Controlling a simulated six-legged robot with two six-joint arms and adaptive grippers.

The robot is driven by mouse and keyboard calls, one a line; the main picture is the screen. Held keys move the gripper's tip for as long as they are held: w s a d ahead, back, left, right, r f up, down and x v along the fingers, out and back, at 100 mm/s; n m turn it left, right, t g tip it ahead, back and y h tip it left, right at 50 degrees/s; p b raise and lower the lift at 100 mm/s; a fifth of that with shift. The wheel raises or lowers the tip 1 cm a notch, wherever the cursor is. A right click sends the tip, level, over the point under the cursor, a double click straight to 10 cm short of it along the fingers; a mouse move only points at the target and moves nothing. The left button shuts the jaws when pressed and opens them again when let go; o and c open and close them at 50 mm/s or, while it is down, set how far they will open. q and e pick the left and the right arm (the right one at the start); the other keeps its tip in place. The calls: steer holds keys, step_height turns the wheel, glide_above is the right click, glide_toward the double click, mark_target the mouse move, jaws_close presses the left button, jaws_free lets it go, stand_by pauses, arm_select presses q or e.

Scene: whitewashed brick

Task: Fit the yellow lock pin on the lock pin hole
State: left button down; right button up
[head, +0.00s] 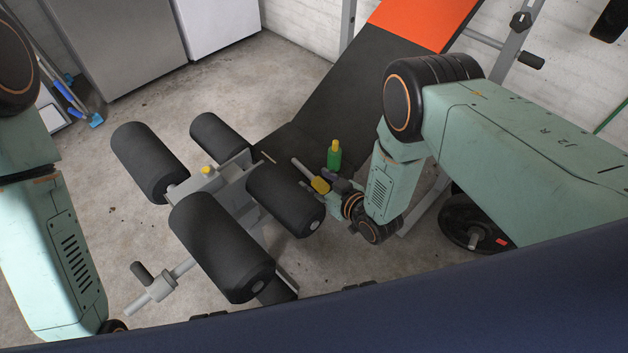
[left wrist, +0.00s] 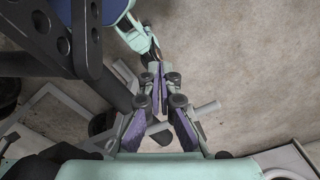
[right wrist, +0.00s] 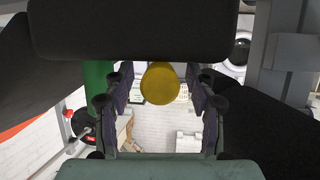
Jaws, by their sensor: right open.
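The yellow lock pin (head: 320,185) shows beside the right foam rollers in the head view. Its round yellow head (right wrist: 160,83) is between the fingers in the right wrist view, with gaps on both sides. My right gripper (head: 322,182) is open around it, partly blending with it in the head view. A second yellow knob (head: 206,170) sits on the bench's grey metal post, left of the right rollers. I cannot make out the lock pin hole.
Black foam rollers (head: 222,245) crowd around the post. A green bottle (head: 334,158) with a yellow cap stands close to my right gripper. The bench's black pad (head: 325,105) rises behind. A weight plate (head: 462,222) is at the right. The concrete floor (head: 110,235) is open at the left.

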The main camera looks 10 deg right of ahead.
steer(key=shift+s+r, duration=0.1)
steer(key=shift+c, duration=1.4)
jaws_close()
step_height(320, 180, up, 10)
steer(key=p, duration=0.4)
steer(key=shift+r+p, duration=0.25)
steer(key=shift+p, duration=0.1)
step_height(320, 180, up, 6)
steer(key=r+p, duration=0.1)
steer(key=p, duration=0.4)
steer(key=s+d+r+n+y+b, duration=0.1)
steer(key=d+r+b, duration=0.15)
steer(key=d, duration=0.55)
steer(key=s+a+r+n+g+y+b, duration=0.2)
steer(key=s+r+n+g+y+b, duration=0.1)
steer(key=s+r, duration=0.7)
steer(key=shift+s+n+g+y, duration=0.65)
steer(key=shift+s+n, duration=0.2)
steer(key=shift+n, duration=0.15)
